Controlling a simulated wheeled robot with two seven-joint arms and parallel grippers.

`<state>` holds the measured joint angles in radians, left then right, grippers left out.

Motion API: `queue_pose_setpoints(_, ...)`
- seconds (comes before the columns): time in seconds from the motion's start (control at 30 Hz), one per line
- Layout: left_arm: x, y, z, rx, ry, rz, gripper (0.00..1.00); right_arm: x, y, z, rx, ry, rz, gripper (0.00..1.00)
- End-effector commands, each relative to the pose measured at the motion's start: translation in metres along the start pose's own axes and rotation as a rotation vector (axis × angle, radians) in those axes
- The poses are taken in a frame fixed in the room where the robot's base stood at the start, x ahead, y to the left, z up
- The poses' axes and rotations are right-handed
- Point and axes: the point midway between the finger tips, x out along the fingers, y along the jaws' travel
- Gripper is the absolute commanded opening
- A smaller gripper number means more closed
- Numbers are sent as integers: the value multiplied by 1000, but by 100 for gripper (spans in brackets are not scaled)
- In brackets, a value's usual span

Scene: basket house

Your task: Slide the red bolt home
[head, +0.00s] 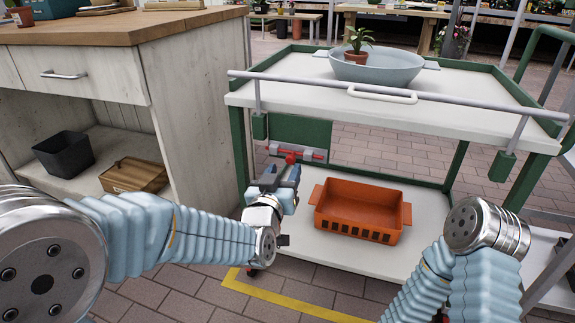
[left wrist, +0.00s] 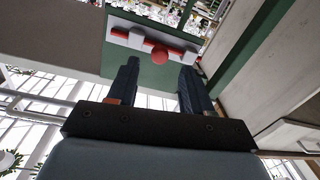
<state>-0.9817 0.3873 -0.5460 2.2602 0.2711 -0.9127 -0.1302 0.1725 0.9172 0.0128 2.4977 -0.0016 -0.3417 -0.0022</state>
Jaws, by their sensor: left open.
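The red bolt (head: 310,153) runs level through pale brackets on the green panel (head: 302,131) under the cart's top. Its round red knob (head: 290,159) is just beyond my left gripper (head: 280,173). In the left wrist view the red knob (left wrist: 160,55) shows between and beyond the two dark, spread fingertips (left wrist: 160,66). The bolt's red rod (left wrist: 121,33) shows left of the pale bracket (left wrist: 136,39). My left gripper is open and empty; whether a finger touches the knob I cannot tell. My right gripper is out of view; only its arm shows.
The cart's white top (head: 300,92) carries a bowl (head: 377,68) and potted plant (head: 357,46). An orange crate (head: 359,210) sits on its lower shelf, right of my left gripper. A wooden-topped cabinet (head: 195,110) stands close at left.

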Motion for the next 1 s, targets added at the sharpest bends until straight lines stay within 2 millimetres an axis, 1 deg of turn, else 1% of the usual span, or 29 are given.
queue_pose_setpoints(0.03,10,0,1,2,1,-2,50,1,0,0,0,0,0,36)
queue_pose_setpoints(0.1,22,-1,1,3,0,-1,50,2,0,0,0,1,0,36)
queue_pose_setpoints(0.23,38,0,1,1,-1,0,50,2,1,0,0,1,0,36)
queue_pose_setpoints(0.4,45,0,0,0,-2,1,50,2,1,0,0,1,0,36)
queue_pose_setpoints(0.6,45,0,0,0,-2,1,50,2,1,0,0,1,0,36)
queue_pose_setpoints(0.63,45,0,0,0,-2,1,49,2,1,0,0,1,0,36)
queue_pose_setpoints(0.93,45,0,0,0,-1,0,3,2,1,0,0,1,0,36)
queue_pose_setpoints(0.97,45,0,0,0,-1,1,0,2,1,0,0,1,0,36)
queue_pose_setpoints(1.0,45,0,0,0,-1,1,0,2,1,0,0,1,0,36)
